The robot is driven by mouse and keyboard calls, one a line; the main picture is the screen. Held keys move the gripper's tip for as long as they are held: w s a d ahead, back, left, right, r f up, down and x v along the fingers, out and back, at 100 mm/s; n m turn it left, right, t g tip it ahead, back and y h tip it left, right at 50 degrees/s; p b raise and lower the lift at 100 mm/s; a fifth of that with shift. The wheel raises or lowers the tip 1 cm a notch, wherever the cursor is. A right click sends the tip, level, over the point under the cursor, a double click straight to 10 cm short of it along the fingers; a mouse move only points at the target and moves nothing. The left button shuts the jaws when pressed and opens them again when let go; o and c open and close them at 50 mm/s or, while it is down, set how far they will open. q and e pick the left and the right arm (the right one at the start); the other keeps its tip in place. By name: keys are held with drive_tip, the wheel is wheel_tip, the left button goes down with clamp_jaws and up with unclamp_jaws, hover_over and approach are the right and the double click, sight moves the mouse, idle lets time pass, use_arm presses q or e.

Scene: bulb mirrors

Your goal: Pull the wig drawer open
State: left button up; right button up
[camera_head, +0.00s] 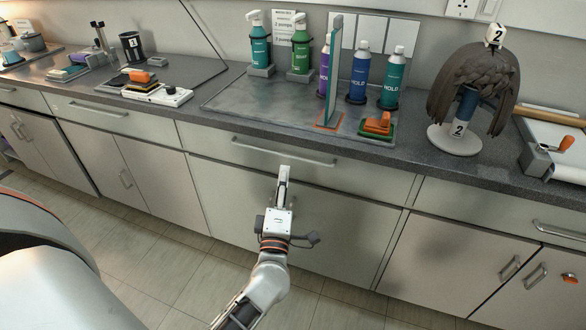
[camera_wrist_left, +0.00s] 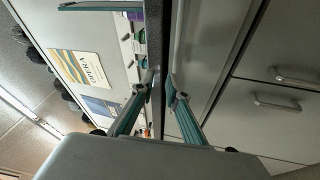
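My left gripper (camera_head: 284,172) is in front of the middle drawer (camera_head: 225,147), its fingertips just below the long metal bar handle (camera_head: 300,157). In the left wrist view its two teal-padded fingers (camera_wrist_left: 162,84) stand apart with nothing seen held between them. The handle bar (camera_wrist_left: 179,40) appears there beside the right-hand finger; I cannot tell whether they touch. The drawer looks shut, its front flush with the cabinet. No label shows which drawer is the wig drawer. A brown wig (camera_head: 474,85) sits on a white stand marked 2 at the right. My right gripper is not in view.
The dark counter edge (camera_head: 350,150) overhangs just above the drawer. Spray bottles (camera_head: 360,75), an upright mirror panel (camera_head: 334,75) and an orange-and-green brush (camera_head: 378,124) stand on the counter. Another drawer (camera_head: 500,205) lies right. The floor (camera_head: 160,250) in front is clear.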

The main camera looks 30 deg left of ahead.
sight(277, 158)
use_arm(q)
drive_tip(key=w+a+n, duration=0.1)
drive_tip(key=w+a, duration=0.1)
drive_tip(key=w+a+n+g+y+b, duration=0.1)
drive_tip(key=w+a, duration=0.1)
drive_tip(key=w+a+f+n+g, duration=0.1)
drive_tip(key=w+a+n, duration=0.1)
drive_tip(key=w+a, duration=0.1)
drive_tip(key=shift+y, duration=0.3)
clamp_jaws()
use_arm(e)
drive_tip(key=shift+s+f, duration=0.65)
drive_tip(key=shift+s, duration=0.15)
